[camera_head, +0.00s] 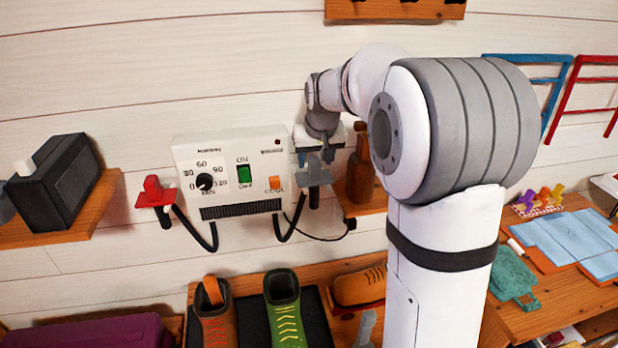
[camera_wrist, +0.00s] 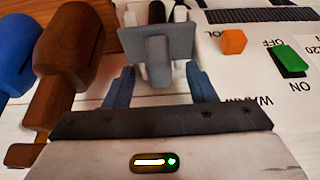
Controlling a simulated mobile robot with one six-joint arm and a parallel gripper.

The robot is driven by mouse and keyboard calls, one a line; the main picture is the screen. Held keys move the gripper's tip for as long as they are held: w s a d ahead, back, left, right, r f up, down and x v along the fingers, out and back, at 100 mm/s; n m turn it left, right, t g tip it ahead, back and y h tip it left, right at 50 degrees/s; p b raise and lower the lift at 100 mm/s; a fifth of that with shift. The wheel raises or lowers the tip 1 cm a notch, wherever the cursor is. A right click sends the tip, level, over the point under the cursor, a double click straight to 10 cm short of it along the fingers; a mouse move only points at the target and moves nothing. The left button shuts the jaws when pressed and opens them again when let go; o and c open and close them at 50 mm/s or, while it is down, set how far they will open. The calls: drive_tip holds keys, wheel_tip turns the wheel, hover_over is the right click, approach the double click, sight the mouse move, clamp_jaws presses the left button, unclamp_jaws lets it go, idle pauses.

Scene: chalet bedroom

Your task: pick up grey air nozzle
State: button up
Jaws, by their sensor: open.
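The grey air nozzle (camera_head: 314,172) sits at the right side of a white wall-mounted control unit (camera_head: 230,160), opposite a red nozzle (camera_head: 153,190) on the left side. In the wrist view the grey nozzle (camera_wrist: 157,50) shows a flat plate with a stem pointing toward me. My gripper (camera_wrist: 161,74) is open and empty, one finger low on each side of the stem, with the plate just beyond the fingertips. Contact cannot be told. In the head view my gripper (camera_head: 322,146) is just above the nozzle, and its fingers are partly hidden.
A brown bottle-like object (camera_head: 360,168) stands on a small shelf close right of the nozzle; it also shows in the wrist view (camera_wrist: 68,55), beside a blue one (camera_wrist: 30,42). Black hoses (camera_head: 207,240) hang below the unit. Boots (camera_head: 285,310) stand on a lower shelf.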

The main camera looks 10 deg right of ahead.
sight(314, 185)
drive_tip(key=x, duration=0.3)
drive_tip(key=shift+w+f+p, duration=0.2)
drive_tip(key=shift+f+p, duration=0.1)
drive_tip(key=shift+p, duration=0.05)
clamp_jaws()
drive_tip(key=shift+r, duration=0.1)
